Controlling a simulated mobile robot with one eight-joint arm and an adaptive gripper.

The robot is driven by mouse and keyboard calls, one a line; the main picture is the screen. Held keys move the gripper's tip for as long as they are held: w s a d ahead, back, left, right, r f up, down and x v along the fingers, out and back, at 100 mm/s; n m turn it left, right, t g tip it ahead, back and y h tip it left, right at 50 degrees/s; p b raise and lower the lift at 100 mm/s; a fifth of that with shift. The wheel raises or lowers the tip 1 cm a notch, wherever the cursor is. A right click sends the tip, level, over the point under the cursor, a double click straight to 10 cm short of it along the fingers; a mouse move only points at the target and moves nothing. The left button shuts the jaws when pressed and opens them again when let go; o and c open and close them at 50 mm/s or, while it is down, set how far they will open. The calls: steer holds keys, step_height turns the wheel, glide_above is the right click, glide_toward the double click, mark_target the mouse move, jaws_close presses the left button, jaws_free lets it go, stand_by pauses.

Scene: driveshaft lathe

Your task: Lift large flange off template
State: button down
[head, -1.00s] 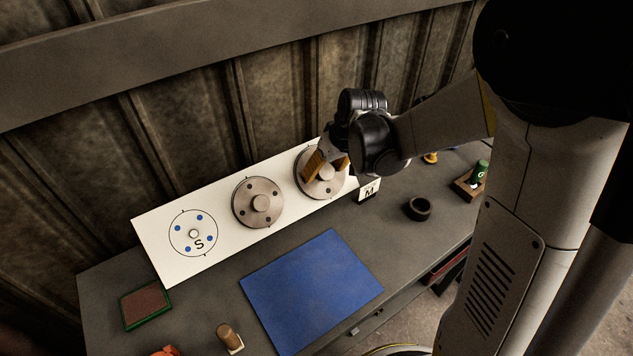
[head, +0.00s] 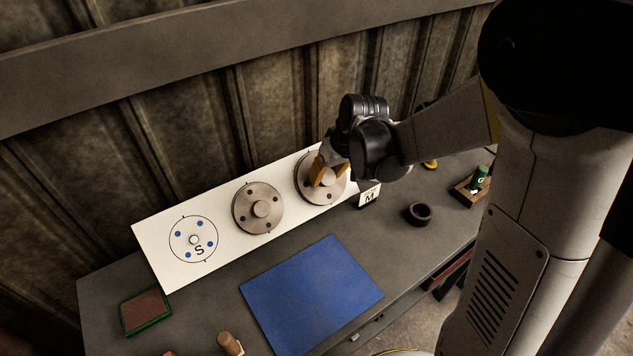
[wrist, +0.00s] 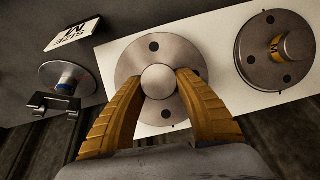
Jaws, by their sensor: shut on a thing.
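The large flange (head: 308,188) is a round grey metal disc with bolt holes and a central hub, at the right end of the white template (head: 156,250). My gripper (head: 328,180) is above it, with its yellow fingers shut on the hub. In the wrist view the large flange (wrist: 128,68) lies under my gripper (wrist: 160,84), one finger on each side of the round hub. I cannot tell whether the disc touches the template. A second flange (head: 250,215) sits in the template's middle; this flange also shows in the wrist view (wrist: 252,70), with a yellow mark on its hub.
The template's left spot, marked S, is bare. A blue mat (head: 312,292) lies in front. A black ring (head: 418,213), a sign marked M (head: 369,195) and a wooden block with a green item (head: 480,180) stand at right. A corrugated wall rises behind.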

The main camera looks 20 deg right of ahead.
steer(key=shift+s+d+r+p, duration=0.3)
steer(key=shift+s+r+p, duration=0.45)
steer(key=shift+s+r, duration=0.2)
steer(key=shift+s+d+r+p, duration=0.3)
steer(key=shift+s+r+p, duration=0.4)
steer(key=shift+s+r, duration=0.25)
steer(key=shift+w+r, duration=0.1)
steer(key=s+p+v, duration=0.1)
steer(key=p+v, duration=0.3)
steer(key=v, duration=0.2)
steer(key=shift+p, duration=0.4)
